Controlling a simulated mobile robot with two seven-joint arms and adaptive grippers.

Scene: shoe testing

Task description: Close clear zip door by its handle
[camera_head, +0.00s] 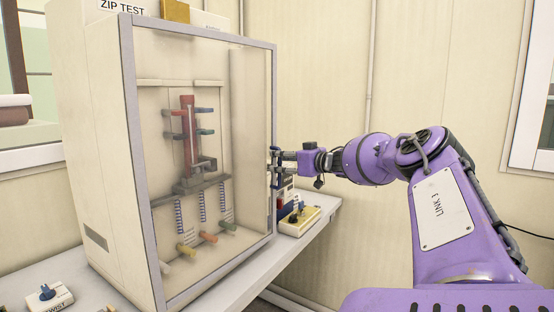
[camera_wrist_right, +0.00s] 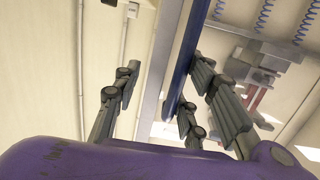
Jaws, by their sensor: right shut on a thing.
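The clear door (camera_head: 215,90) has a grey frame and covers the front of the white zip test cabinet (camera_head: 90,150). I cannot tell whether a small gap is left at its right edge. My right gripper (camera_head: 276,166) is at that right edge, about mid-height, shut on the door's handle. In the right wrist view the handle is a dark blue bar (camera_wrist_right: 188,48) running between the finger pairs. The gripper hides most of the handle in the head view. My left gripper is not in view.
Behind the clear panel is a red zip rig (camera_head: 188,130) with coloured pegs and blue springs. A yellow-topped control box (camera_head: 310,217) stands on the table right of the cabinet, below my right gripper. A small white switch box (camera_head: 48,297) is at lower left.

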